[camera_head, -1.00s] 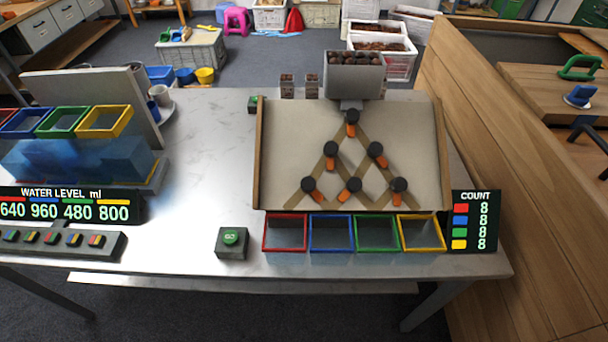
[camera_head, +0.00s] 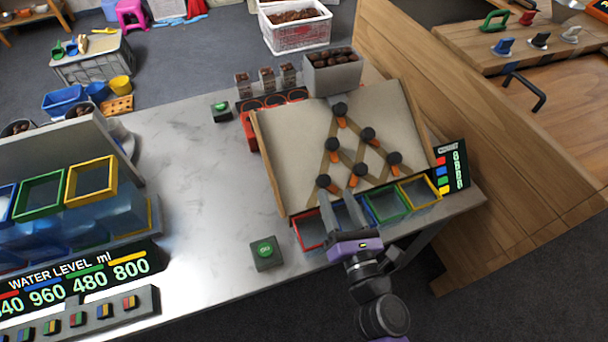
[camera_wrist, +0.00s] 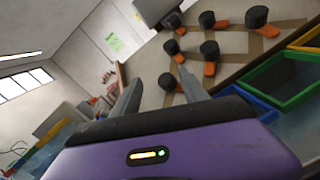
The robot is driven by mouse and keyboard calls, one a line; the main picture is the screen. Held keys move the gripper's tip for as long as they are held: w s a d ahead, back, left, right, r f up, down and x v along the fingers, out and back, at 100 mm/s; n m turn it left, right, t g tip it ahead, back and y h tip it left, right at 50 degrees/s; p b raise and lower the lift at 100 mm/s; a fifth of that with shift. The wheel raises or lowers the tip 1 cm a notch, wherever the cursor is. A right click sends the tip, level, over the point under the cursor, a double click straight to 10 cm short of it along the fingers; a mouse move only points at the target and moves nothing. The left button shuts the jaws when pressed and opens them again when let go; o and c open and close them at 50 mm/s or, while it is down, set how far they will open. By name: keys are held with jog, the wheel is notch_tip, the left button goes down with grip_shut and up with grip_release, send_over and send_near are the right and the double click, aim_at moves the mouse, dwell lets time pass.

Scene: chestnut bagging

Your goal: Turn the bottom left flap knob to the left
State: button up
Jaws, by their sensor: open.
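The bottom left flap knob (camera_head: 323,181) is a black round knob with an orange flap, lowest and leftmost of the knobs on the tilted beige board (camera_head: 286,135). Its flap points right and slightly down. My gripper (camera_head: 338,192) is open and reaches over the board's lower edge, its two grey fingers close to this knob. In the wrist view the knob (camera_wrist: 168,80) appears between the fingertips, nearer the right finger, which hides part of it. I cannot tell whether they touch.
Red (camera_head: 310,229), blue, green (camera_head: 387,204) and yellow (camera_head: 420,193) bins line the board's lower edge. My gripper partly covers the blue one. Other flap knobs stand above and right, such as the bottom middle one (camera_head: 361,169). A green button box (camera_head: 266,252) sits left.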

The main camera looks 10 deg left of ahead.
aim_at(325, 183)
jog(key=shift+s+a+f+n, duration=0.1)
jog(key=shift+f+n, duration=0.4)
jog(key=shift+n, duration=0.1)
jog(key=shift+s+a+f+n, duration=0.1)
jog(key=shift+f+n, duration=0.4)
jog(key=shift+n, duration=0.1)
jog(key=shift+w+a+n, duration=0.1)
jog(key=shift+n, duration=1.1)
jog(key=shift+x, duration=3.75)
jog(key=shift+f, duration=0.15)
grip_shut()
